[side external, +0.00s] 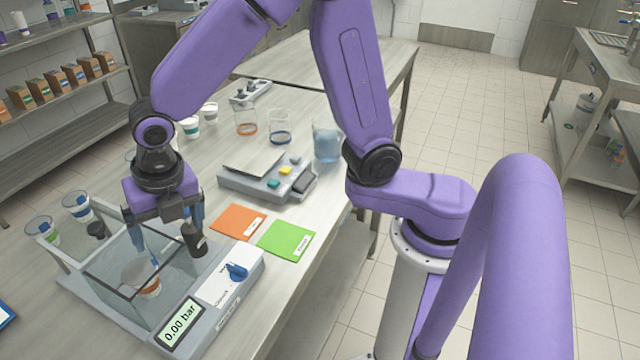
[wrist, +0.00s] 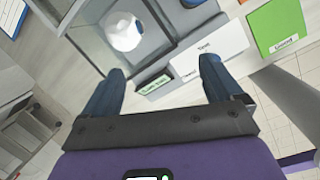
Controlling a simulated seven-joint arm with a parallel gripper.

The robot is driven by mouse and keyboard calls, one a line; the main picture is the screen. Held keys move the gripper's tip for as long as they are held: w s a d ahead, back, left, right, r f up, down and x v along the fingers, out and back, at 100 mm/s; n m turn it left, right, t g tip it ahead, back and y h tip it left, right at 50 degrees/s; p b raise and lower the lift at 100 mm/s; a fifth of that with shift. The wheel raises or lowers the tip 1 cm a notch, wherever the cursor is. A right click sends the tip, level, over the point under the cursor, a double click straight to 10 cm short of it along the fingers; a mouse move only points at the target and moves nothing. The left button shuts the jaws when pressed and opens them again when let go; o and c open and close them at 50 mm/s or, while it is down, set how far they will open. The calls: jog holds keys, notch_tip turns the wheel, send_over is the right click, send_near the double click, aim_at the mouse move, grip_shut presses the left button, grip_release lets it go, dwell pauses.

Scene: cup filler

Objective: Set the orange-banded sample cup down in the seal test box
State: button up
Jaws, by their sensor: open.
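The orange-banded sample cup (side external: 150,288) stands inside the clear-walled seal test box (side external: 108,292), seen through its glass. In the wrist view the cup (wrist: 123,31) shows its white top inside the box (wrist: 88,36), and its band is hidden there. My gripper (side external: 176,250) is open and empty, with its fingers above and beside the cup, toward the box's right side. In the wrist view my gripper (wrist: 164,70) has its fingers wide apart, with nothing between them and the cup beyond the left fingertip.
The box's display (side external: 180,322) reads 0.00 bar, beside a blue knob (side external: 236,271). A green-banded cup (side external: 42,231) and a blue-banded cup (side external: 78,206) stand behind the box. An orange card (side external: 238,221), a green card (side external: 286,239) and a scale (side external: 255,162) lie to the right.

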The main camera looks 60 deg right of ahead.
jog(key=s+d+r+m+g, duration=0.2)
jog(key=s+d+m, duration=1.6)
jog(key=s, duration=0.4)
jog(key=shift+s+d+r, duration=0.15)
jog(key=shift+s+d, duration=0.05)
jog(key=shift+s, duration=0.1)
